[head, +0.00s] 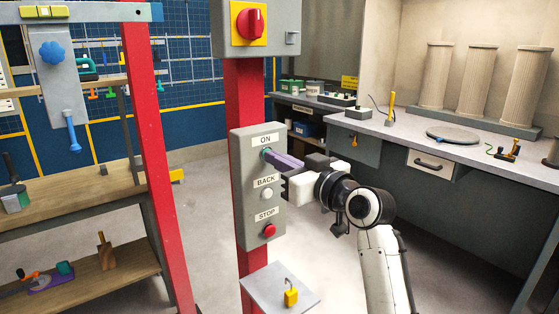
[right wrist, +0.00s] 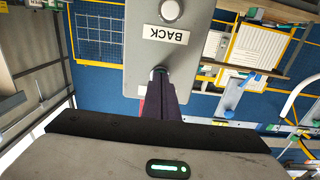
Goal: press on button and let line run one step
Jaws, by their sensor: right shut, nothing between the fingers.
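A grey button box (head: 242,190) is fixed to a red post, with ON, BACK and STOP labels from top to bottom. The ON button (head: 265,151) shows only as a small greenish edge at my fingertips. My right gripper (head: 272,156) is shut and empty, its fingertips at the ON button; whether the button is pushed in I cannot tell. In the right wrist view the box (right wrist: 197,60) appears upside down, and my fingertips (right wrist: 160,73) cover the ON button. The white BACK button (head: 267,194) and red STOP button (head: 269,231) are clear of the fingers. My left gripper is out of view.
A red rotary switch (head: 250,23) on a yellow plate is above the box. A small shelf (head: 272,296) with a yellow padlock (head: 290,293) is below. A rack with wooden shelves (head: 75,186) stands left, a grey workbench (head: 400,128) right.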

